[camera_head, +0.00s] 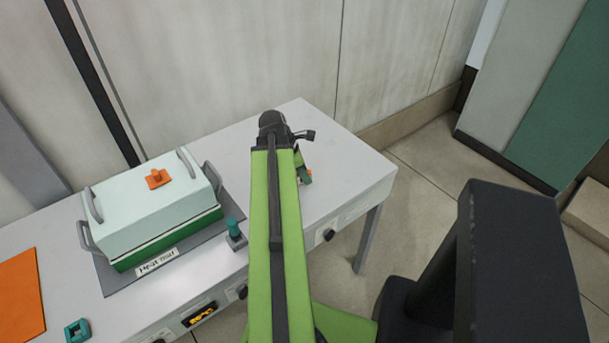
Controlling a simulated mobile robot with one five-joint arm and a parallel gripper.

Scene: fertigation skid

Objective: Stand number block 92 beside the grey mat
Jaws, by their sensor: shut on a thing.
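The grey mat (107,283) lies on the bench under a pale box with a green base; a label reading "Heat mat" is at its front. My gripper (306,178) is mostly hidden behind my green arm, over the right part of the bench, well to the right of the mat.
The pale box (150,204) has grey handles and an orange piece on top. A teal-topped peg (235,230) stands at the mat's right edge. A teal block (77,330) and an orange sheet (18,295) are at left. The bench (345,170) is clear at right.

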